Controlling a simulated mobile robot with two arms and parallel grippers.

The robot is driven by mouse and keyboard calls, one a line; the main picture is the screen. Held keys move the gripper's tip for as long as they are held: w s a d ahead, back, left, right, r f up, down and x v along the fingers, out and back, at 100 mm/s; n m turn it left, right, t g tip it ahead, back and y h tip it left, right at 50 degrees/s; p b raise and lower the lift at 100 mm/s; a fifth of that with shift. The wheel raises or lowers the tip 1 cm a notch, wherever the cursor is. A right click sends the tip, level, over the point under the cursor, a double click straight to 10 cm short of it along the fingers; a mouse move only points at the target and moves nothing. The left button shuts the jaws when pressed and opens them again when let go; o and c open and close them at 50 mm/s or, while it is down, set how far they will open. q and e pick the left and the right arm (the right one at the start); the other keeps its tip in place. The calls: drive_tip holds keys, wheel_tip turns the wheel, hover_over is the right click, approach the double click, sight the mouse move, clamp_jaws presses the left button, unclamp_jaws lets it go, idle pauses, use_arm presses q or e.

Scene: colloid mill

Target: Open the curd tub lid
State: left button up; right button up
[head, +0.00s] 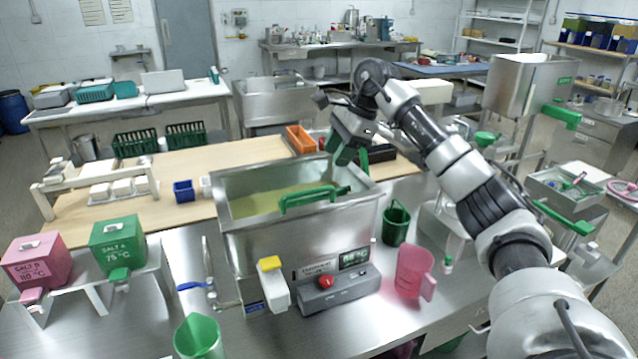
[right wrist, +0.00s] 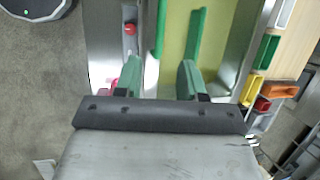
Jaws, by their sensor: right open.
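The curd tub (head: 310,238) is a steel box at the middle of the front table. Yellow-green shows inside its rim, and I cannot tell whether this is contents or a see-through lid. A green bar handle (head: 312,197) stands across the near side of its top. My right gripper (head: 350,160) has green fingers and hangs over the tub's far right corner, apart from the handle. In the right wrist view its open fingers (right wrist: 158,78) have nothing clearly between them. The yellow-green top (right wrist: 178,45) and green bars show beyond them. My left gripper is not in view.
A control box (head: 337,290) with a red button stands before the tub. A pink jug (head: 414,272) and green bucket (head: 396,224) stand to its right. Pink (head: 38,262) and green (head: 118,243) salt boxes stand left. A green cup (head: 199,338) is at the front.

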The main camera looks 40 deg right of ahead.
sight(316, 189)
drive_tip(key=p+x, duration=0.2)
drive_tip(key=x, duration=0.7)
drive_tip(key=shift+a+f, duration=0.1)
drive_tip(key=shift+a, duration=0.05)
drive_tip(key=shift+c, duration=0.3)
clamp_jaws()
